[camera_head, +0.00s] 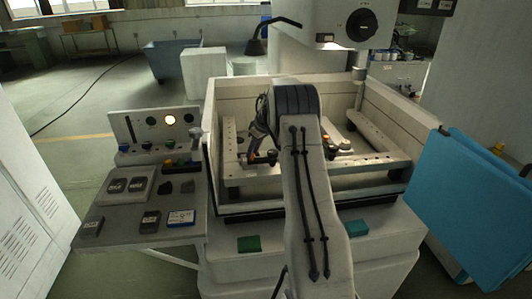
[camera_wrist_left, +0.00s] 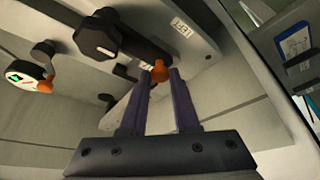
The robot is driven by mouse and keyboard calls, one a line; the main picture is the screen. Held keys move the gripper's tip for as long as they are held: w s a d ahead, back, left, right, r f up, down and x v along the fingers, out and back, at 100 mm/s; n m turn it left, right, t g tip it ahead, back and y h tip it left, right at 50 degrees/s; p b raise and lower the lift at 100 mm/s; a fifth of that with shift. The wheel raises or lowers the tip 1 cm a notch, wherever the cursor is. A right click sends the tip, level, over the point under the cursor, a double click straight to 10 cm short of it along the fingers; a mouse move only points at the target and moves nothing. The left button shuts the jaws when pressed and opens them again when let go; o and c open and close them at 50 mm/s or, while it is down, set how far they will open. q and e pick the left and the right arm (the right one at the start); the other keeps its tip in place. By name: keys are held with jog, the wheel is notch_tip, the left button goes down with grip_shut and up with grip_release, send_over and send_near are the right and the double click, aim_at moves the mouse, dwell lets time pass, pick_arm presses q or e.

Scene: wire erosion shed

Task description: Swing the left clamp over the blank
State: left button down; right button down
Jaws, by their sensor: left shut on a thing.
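The left clamp (camera_wrist_left: 125,40) is a dark bar with a black knob, fixed on a pale rail beside a small label in the left wrist view. An orange peg (camera_wrist_left: 160,70) stands at its end. My left gripper (camera_wrist_left: 160,84) has its two dark fingers closed around this peg. In the head view my left gripper (camera_head: 259,150) is inside the machine tank, at the left of the work frame, partly hidden by my arm. The clamp also shows there as a dark piece (camera_head: 270,156). I cannot make out the blank clearly. My right gripper is not in view.
The pale tank wall (camera_head: 385,118) surrounds the work frame (camera_head: 375,168). A second knobbed fitting (camera_head: 345,144) sits to the right of my arm. A control panel (camera_head: 155,132) and side table (camera_head: 140,220) stand left. A blue panel (camera_head: 470,205) stands right.

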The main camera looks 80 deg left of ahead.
pick_arm(q)
jog(key=shift+d, duration=0.1)
dwell(0.5)
jog(key=c, duration=0.7)
grip_release()
jog(key=shift+o, duration=0.2)
jog(key=b+v, duration=0.2)
jog(key=v, duration=0.8)
jog(key=shift+w+r, duration=0.15)
jog(key=shift+r, duration=0.05)
jog(key=shift+d, duration=0.1)
